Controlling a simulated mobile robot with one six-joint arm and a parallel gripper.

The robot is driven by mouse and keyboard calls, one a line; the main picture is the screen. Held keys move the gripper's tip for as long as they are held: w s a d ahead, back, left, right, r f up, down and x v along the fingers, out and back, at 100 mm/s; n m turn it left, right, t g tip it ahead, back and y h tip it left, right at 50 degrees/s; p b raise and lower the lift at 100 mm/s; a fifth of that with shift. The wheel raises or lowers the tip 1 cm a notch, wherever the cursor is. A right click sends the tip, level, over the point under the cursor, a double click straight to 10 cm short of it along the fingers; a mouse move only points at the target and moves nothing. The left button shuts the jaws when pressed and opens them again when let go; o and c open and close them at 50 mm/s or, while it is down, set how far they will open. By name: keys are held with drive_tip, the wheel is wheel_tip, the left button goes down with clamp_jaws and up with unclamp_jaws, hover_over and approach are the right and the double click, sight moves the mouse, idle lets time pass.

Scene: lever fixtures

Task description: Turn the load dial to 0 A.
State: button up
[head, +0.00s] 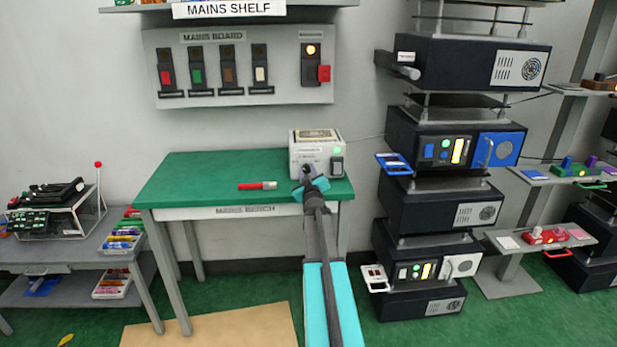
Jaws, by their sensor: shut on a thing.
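A white box (303,151) stands on the right part of the green bench. It has a framed panel on its top and a lit green lamp (337,150) above a dark switch (337,166) on its front. My gripper (309,171) is at the lower left of the box's front, shut on what appears to be the load dial. The gripper hides most of the dial, and its pointer and scale cannot be read from here.
The mains board (290,92) with several switches hangs behind. A stack of dark units (436,205) stands close on the right. The bench's left half is clear.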

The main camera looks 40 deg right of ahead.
idle(0.3)
drive_tip(key=o, duration=1.1)
drive_tip(key=shift+c, duration=0.2)
drive_tip(key=shift+s, duration=0.1)
drive_tip(key=v, duration=1.3)
drive_tip(key=shift+s+a+b, duration=0.2)
drive_tip(key=shift+s+b, duration=0.05)
drive_tip(key=shift+b, duration=0.15)
